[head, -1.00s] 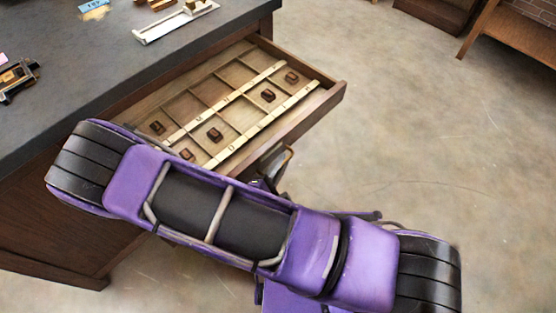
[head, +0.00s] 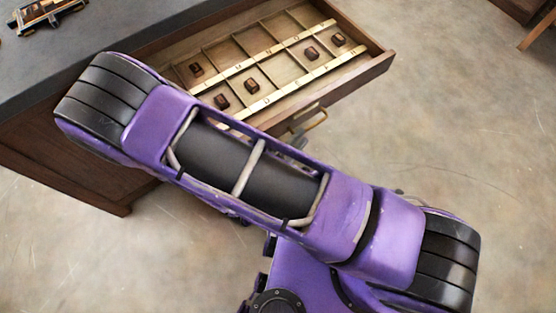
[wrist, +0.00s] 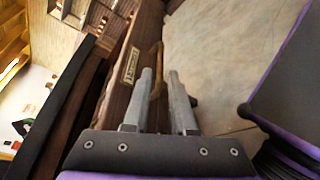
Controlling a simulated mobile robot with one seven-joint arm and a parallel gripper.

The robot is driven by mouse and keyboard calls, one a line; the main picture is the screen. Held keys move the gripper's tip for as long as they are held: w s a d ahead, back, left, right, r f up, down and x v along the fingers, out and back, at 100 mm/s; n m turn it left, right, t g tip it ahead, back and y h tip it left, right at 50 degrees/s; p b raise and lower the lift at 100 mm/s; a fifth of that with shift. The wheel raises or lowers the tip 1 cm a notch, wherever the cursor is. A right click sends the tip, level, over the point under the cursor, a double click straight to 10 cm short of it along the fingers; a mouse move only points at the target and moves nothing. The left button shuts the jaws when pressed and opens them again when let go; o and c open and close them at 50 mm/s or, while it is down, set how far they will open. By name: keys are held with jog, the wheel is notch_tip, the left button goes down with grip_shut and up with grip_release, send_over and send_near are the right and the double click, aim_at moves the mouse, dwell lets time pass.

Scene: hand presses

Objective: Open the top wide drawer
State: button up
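The top wide drawer (head: 340,75) is pulled well out of the dark-topped cabinet in the head view, its divided inside showing. Its brass handle (head: 310,122) shows on the front, partly hidden by my arm. In the wrist view the drawer front (wrist: 120,95) with its label plate (wrist: 131,65) runs along the left of my fingers. My gripper (wrist: 158,72) has its two grey fingers parted, with the brass handle (wrist: 158,55) seen in and beyond the gap. I see no clear grip on it. My arm hides most of the gripper in the head view.
Several small dark blocks (head: 251,86) lie in the drawer's compartments, with pale labelled strips across them. A small press (head: 45,14) stands on the cabinet top (head: 130,35). The floor (head: 460,130) to the right of the drawer is clear.

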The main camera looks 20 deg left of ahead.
jog(key=v, duration=1)
jog(key=shift+s, duration=0.25)
jog(key=shift+w+r, duration=0.1)
